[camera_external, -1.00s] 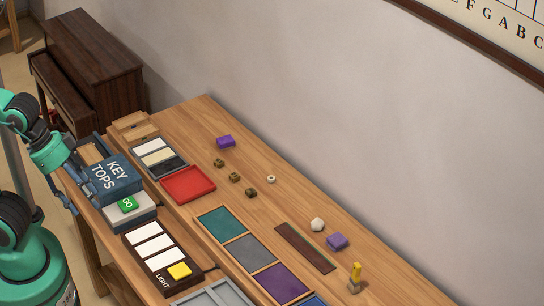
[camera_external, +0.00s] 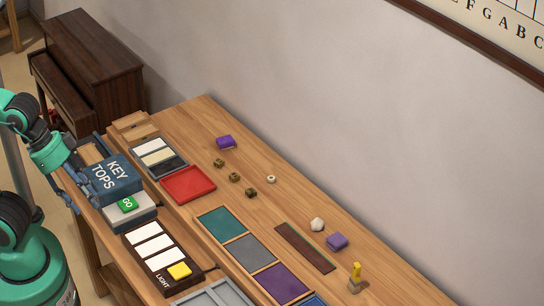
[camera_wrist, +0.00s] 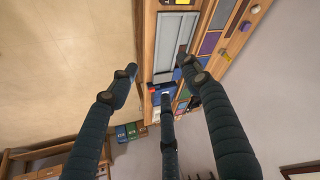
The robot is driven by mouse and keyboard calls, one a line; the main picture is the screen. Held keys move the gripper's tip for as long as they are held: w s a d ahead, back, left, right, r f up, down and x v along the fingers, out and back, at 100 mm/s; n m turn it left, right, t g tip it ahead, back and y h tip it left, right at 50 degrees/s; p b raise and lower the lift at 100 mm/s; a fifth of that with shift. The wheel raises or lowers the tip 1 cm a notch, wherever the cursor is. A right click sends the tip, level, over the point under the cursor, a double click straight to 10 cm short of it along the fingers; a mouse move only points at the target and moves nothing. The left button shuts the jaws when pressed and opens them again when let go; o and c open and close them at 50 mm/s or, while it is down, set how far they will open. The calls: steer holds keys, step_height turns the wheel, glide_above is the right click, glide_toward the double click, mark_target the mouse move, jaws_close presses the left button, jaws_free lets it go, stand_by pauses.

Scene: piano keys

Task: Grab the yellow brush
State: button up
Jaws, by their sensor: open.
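The yellow brush (camera_external: 356,273) stands upright near the right end of the wooden table in the external view, its yellow handle above a greyish-brown lower part. My gripper (camera_external: 74,190) is at the left edge of the table, beside the KEY TOPS box and far from the brush. In the wrist view my gripper (camera_wrist: 158,76) shows its dark fingers spread apart with nothing between them.
The KEY TOPS box (camera_external: 111,178) stands close to my gripper. A red tray (camera_external: 188,184), a purple block (camera_external: 337,241) and a white lump (camera_external: 317,224) lie on the table (camera_external: 285,215). The wall (camera_external: 320,110) rises behind it. Bare wood surrounds the brush.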

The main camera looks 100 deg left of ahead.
stand_by(0.3)
steer(key=w+a+r+n+p, duration=0.1)
steer(key=w+a+r+p, duration=0.1)
steer(key=w, duration=1)
steer(key=w+a+r+n+g+y+p, duration=0.1)
steer(key=w+a+p, duration=0.15)
steer(key=w, duration=0.95)
steer(key=w+a+r+n+p, duration=0.2)
steer(key=w+a, duration=0.1)
steer(key=w, duration=1)
steer(key=w+a+f+n+p, duration=0.1)
steer(key=w+a+f, duration=0.3)
steer(key=w+f, duration=0.8)
steer(key=w+a+f+n+y+p, duration=0.1)
steer(key=w+a+f+p, duration=0.3)
steer(key=w+f, duration=0.9)
steer(key=w+a, duration=0.1)
steer(key=w, duration=0.2)
steer(key=shift+a+n+g, duration=0.3)
steer(key=shift+f, duration=0.15)
steer(key=x, duration=0.8)
steer(key=shift+a+f, duration=0.15)
steer(key=shift+a, duration=0.05)
